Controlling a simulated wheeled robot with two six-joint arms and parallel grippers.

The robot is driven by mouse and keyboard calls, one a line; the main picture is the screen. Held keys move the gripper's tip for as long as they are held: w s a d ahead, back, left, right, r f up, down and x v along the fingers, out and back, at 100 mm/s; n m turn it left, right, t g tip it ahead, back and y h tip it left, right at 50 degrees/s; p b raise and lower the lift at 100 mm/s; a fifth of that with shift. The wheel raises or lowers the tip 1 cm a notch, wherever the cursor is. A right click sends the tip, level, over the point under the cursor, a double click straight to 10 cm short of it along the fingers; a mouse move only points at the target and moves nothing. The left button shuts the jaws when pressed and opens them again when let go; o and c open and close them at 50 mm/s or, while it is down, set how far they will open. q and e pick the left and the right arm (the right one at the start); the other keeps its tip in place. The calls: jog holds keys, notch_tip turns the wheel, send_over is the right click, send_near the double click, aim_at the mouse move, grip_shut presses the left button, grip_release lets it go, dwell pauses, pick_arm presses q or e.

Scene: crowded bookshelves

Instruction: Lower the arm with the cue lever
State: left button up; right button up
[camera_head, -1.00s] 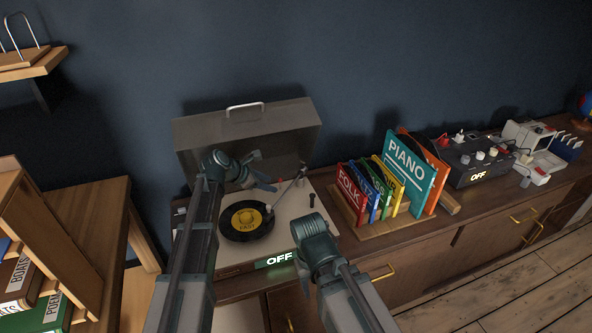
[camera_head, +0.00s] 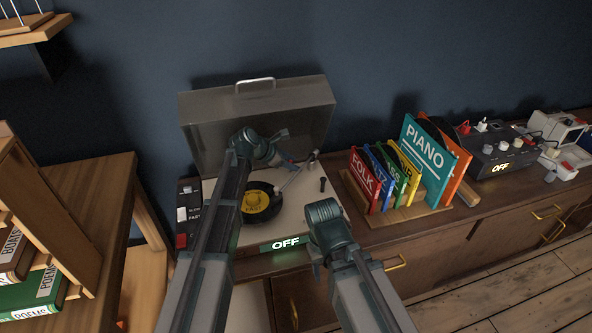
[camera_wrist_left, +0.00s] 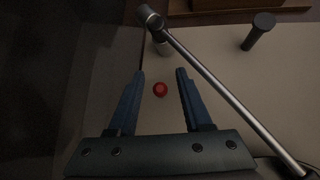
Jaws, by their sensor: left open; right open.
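The record player (camera_head: 302,216) stands on the wooden cabinet with its lid (camera_head: 262,112) open. A black record (camera_head: 268,214) with a yellow label lies on it. The silver tonearm (camera_head: 294,180) slants from the back right toward the record; it crosses the left wrist view (camera_wrist_left: 235,100). A small red round tip (camera_wrist_left: 160,89), perhaps the cue lever, shows between my left fingers, touching neither. My left gripper (camera_head: 286,149) is open and empty above the back of the deck; it also shows in the left wrist view (camera_wrist_left: 159,95). My right gripper (camera_head: 315,262) is low at the player's front, fingers partly hidden.
A black post (camera_head: 323,185) stands right of the tonearm. An OFF sign (camera_head: 286,243) is on the player's front. A rack of coloured record sleeves (camera_head: 427,160) stands to the right. The raised lid is close behind my left gripper. A wooden shelf (camera_head: 52,222) is at left.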

pick_arm(q)
jog(key=shift+b+x, duration=0.4)
jog(key=shift+x, duration=0.7)
pick_arm(e)
jog(key=shift+f, duration=0.75)
